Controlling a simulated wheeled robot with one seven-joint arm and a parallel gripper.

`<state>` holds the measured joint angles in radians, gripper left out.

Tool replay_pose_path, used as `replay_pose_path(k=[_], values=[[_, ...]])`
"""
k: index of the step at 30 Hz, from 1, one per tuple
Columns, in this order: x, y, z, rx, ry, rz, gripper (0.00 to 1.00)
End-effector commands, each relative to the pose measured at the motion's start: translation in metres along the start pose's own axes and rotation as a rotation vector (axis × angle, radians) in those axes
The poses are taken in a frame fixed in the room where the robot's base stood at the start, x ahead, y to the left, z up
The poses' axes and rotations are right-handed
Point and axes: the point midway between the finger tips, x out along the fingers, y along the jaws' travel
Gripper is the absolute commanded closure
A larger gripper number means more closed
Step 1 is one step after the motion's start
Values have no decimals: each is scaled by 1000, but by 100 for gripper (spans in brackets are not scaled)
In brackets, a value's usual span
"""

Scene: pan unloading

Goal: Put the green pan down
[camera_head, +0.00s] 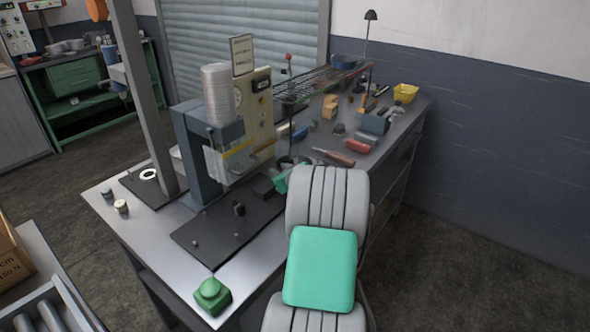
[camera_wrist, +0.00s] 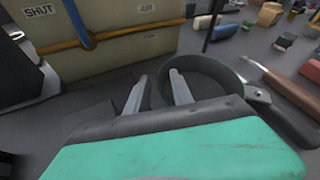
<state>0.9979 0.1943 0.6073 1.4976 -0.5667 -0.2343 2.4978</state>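The pan (camera_wrist: 222,72) is dark grey-green and round, with a dark handle (camera_wrist: 285,122) running to the lower right in the wrist view. It appears to rest upright on the workbench. The fingers are at the pan's left side, the right finger overlapping the rim in the picture. I cannot tell whether either finger touches the pan. No object is clamped between them.
A beige machine (camera_head: 259,115) stands just left of the pan. A brown-handled tool (camera_head: 334,157) and a red cylinder (camera_head: 357,146) lie to its right. More small items, a wire rack (camera_head: 320,82) and a yellow bin (camera_head: 405,93) are further back.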

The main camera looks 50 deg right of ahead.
Motion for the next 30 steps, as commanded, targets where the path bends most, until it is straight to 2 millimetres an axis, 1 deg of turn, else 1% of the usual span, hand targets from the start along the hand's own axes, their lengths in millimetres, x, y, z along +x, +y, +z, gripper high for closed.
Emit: replay_pose_path(k=[6, 16, 30], values=[[1, -2, 0, 0, 0, -3, 73], [1, -2, -1, 1, 1, -3, 100], [1, -1, -2, 2, 3, -2, 100]])
